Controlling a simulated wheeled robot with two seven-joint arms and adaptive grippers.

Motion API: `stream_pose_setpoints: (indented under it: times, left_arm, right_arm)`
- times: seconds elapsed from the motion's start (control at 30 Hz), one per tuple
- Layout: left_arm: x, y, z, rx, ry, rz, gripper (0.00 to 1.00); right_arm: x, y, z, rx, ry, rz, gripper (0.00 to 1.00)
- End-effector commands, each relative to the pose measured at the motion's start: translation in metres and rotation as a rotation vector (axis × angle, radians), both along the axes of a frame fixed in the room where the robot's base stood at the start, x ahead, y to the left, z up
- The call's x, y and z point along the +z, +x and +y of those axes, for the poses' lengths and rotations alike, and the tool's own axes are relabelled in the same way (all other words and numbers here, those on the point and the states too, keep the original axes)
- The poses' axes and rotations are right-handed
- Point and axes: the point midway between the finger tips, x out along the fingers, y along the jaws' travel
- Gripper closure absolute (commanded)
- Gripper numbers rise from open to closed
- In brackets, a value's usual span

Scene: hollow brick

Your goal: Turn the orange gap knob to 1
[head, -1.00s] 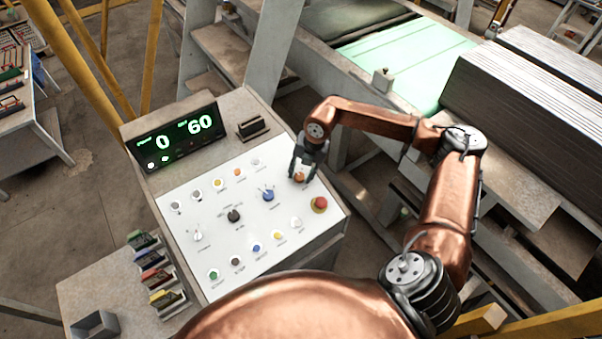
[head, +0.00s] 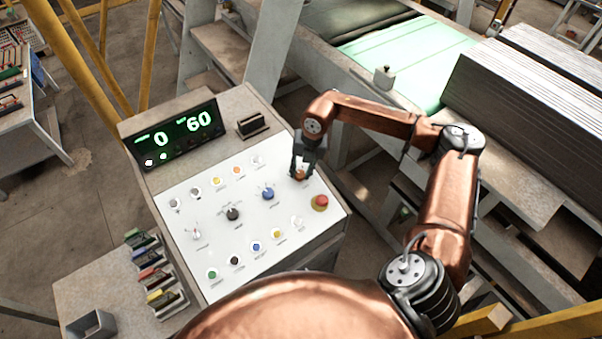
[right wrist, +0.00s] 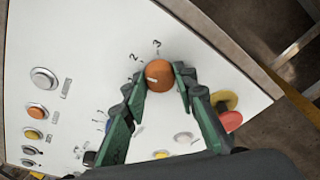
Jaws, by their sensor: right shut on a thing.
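The orange gap knob (head: 300,174) is at the upper right of the white control panel (head: 180,237). My right gripper (head: 299,172) is over it with its fingers closed on the knob's sides. In the right wrist view, the knob (right wrist: 161,72) sits between the green fingertips (right wrist: 160,82). A short white mark on the knob faces left in that view. The digits 2 and 3 are printed beside the knob; any other digit is hard to read. My left gripper is not in view.
A red emergency button (head: 320,202) is close below the orange knob. A blue knob (head: 268,193) and a black knob (head: 233,214) lie to its left. The display (head: 178,138) shows 0 and 60. Card-like items in holders (head: 155,272) stand left of the panel.

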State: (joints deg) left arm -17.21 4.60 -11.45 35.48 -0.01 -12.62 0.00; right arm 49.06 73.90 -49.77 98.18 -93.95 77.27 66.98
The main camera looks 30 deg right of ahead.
Motion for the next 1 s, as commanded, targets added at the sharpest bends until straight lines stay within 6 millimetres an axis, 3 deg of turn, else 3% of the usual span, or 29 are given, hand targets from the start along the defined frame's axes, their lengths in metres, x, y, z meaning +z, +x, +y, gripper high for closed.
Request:
stream_pose_setpoints:
  times: [0.5, 1.0]
  left_arm:
    - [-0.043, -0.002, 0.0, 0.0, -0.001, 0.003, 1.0]
    - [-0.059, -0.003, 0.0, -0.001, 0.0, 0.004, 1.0]
  right_arm:
    - [-0.003, 0.001, 0.002, 0.434, -0.125, -0.01, 0.98]
    - [-0.001, 0.001, 0.002, 0.659, -0.19, -0.013, 0.98]
